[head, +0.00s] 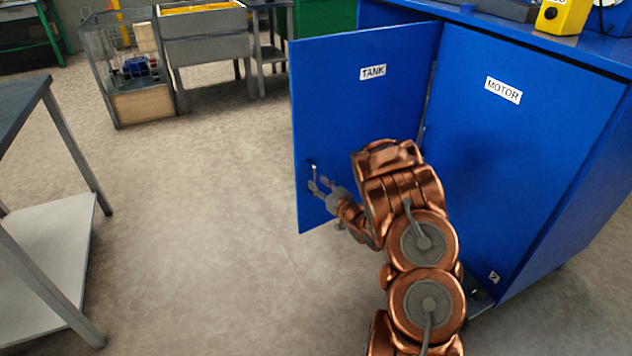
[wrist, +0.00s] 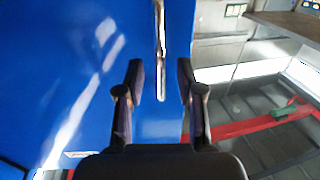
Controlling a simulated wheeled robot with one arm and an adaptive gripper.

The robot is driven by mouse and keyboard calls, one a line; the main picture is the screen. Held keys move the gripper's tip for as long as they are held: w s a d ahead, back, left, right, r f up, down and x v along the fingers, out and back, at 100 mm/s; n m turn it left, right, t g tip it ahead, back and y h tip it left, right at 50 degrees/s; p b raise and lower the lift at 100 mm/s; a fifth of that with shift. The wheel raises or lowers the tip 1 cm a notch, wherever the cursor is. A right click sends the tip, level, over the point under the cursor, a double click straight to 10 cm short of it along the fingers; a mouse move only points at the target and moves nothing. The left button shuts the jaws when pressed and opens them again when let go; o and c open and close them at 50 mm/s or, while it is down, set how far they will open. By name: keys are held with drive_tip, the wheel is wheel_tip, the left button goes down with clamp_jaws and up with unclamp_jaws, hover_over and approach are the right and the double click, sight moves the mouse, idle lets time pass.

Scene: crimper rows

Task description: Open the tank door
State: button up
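The blue tank door (head: 350,110), labelled TANK, stands swung out from the blue cabinet at a wide angle, hinged beside the MOTOR panel. Its slim metal handle (head: 314,171) is near the door's free edge. In the wrist view the handle (wrist: 161,50) hangs upright, its lower end showing between my fingers with gaps on both sides. My gripper (head: 322,186) is at the door's free edge, just below and beside the handle. In the wrist view my gripper (wrist: 160,72) has its fingers apart and nothing held. Contact with the door cannot be told.
The blue MOTOR panel (head: 515,150) is to the right of my arm. A grey table (head: 50,220) stands at the left. A wire cart (head: 125,75) and a grey bin (head: 205,45) stand at the back. The floor (head: 200,200) left of the door is clear.

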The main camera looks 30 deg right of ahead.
drive_tip(key=s, duration=0.9)
drive_tip(key=shift+s+d, duration=0.2)
drive_tip(key=shift+d, duration=0.15)
drive_tip(key=w+d+r+g+h+p, duration=0.25)
drive_tip(key=r+g+h+p, duration=0.45)
drive_tip(key=r, duration=0.5)
drive_tip(key=s+a+r+m+g+p, duration=0.25)
drive_tip(key=s+r+p, duration=0.35)
drive_tip(key=r, duration=0.4)
drive_tip(key=s+a+r+g+y+p, duration=0.2)
drive_tip(key=s+a+r, duration=0.4)
drive_tip(key=s+a, duration=0.3)
drive_tip(key=s+a+r+n+g+y+p, duration=0.1)
drive_tip(key=s+a+r+g+y+p, duration=0.1)
drive_tip(key=s+a+r+g+p, duration=0.3)
drive_tip(key=s+a+r+g+y+p, duration=0.1)
drive_tip(key=s+a+r+g+p, duration=0.2)
drive_tip(key=s+a, duration=1)
drive_tip(key=s+r+p, duration=0.2)
drive_tip(key=s+r, duration=0.3)
drive_tip(key=s, duration=0.1)
drive_tip(key=shift+a+n+y+p, duration=0.2)
drive_tip(key=shift+n+y+p, duration=0.15)
drive_tip(key=shift+y, duration=0.05)
